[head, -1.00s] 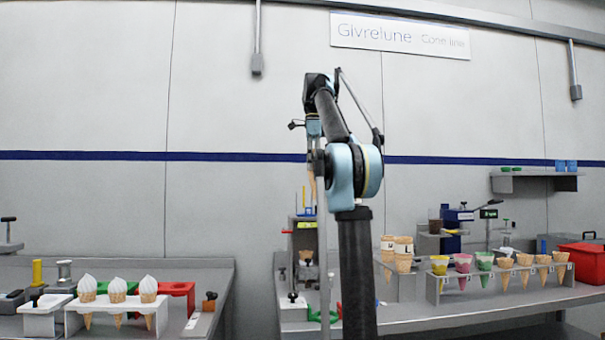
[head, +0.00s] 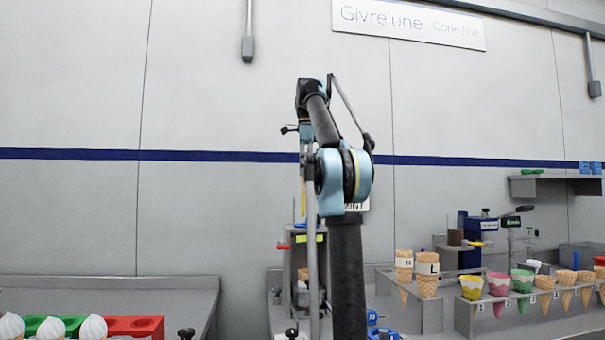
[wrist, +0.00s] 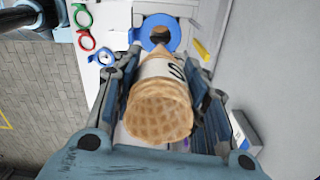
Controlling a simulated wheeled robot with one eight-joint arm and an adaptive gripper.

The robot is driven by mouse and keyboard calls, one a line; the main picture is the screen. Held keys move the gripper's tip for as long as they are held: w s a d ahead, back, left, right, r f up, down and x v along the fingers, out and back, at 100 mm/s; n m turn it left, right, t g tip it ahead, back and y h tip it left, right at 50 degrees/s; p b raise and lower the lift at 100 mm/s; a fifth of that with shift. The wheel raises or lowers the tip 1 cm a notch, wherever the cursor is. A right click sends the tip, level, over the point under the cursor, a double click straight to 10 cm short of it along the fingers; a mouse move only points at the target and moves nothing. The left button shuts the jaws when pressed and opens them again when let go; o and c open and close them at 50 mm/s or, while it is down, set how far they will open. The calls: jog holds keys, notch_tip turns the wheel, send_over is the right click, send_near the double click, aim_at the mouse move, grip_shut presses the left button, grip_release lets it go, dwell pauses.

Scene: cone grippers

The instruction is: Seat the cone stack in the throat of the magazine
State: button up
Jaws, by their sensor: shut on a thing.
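In the wrist view my gripper (wrist: 170,88) is shut on the cone stack (wrist: 158,108), nested waffle cones with a white sleeve marked with a dark letter. The wide waffle rim faces the camera and the narrow end points away. Beyond that end is a blue ring (wrist: 177,30) around an opening, seemingly the magazine throat. The tip overlaps the opening in the picture; I cannot tell whether it is inside or above it. In the head view my arm hides most of the grey station, and I cannot make out the gripper clearly.
In the head view, sleeved cone stacks (head: 427,284) and a cone rack (head: 465,318) stand right of my arm.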

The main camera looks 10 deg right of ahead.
jog(key=shift+w+f, duration=0.15)
jog(key=shift+f, duration=6.95)
jog(key=o, duration=0.9)
notch_tip(320, 180, up, 12)
jog(key=shift+f, duration=0.1)
